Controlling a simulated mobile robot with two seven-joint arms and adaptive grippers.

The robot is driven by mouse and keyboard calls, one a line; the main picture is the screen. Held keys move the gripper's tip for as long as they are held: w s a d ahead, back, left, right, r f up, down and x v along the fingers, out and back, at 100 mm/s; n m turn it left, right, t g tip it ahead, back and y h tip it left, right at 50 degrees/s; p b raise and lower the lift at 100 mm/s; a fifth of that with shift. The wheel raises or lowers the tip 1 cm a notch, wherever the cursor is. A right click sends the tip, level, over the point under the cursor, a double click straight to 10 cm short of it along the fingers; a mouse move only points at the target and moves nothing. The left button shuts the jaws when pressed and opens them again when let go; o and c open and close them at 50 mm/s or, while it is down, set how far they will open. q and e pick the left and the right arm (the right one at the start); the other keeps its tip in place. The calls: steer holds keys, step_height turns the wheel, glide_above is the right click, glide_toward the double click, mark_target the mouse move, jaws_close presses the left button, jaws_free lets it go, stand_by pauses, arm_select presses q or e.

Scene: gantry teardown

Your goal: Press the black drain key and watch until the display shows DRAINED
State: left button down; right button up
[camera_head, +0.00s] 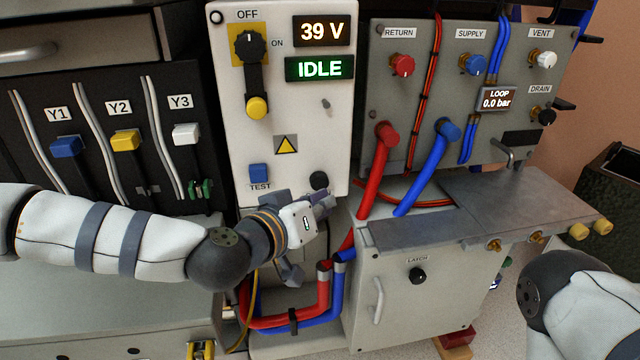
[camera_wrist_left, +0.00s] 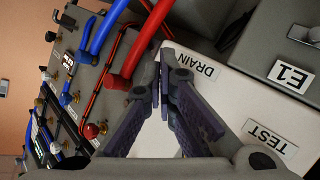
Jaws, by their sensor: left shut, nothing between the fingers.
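In the left wrist view the shut fingers (camera_wrist_left: 168,80) lie beside the DRAIN label (camera_wrist_left: 195,63), and the key itself is hidden. The voltage display (camera_head: 322,31) reads 39 V and the status display (camera_head: 320,68) reads IDLE. My right gripper is out of view.
The blue TEST key (camera_head: 259,173) is left of my gripper. Red (camera_head: 372,185) and blue (camera_head: 420,175) hoses run down to its right. A grey shelf (camera_head: 500,205) juts out above the LATCH door (camera_head: 425,290). The loop display (camera_head: 497,99) reads 0.0 bar.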

arm_select(q)
steer(key=shift+w, duration=0.1)
steer(key=shift+w+a, duration=0.1)
steer(key=shift+w, duration=0.25)
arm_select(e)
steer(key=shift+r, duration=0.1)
arm_select(q)
steer(key=shift+w+a, duration=0.1)
steer(key=shift+w, duration=0.3)
stand_by(0.4)
steer(key=shift+s+d+p, duration=0.2)
steer(key=shift+s+p, duration=0.2)
steer(key=shift+s, duration=0.45)
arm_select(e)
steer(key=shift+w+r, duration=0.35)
arm_select(q)
steer(key=shift+s, duration=0.1)
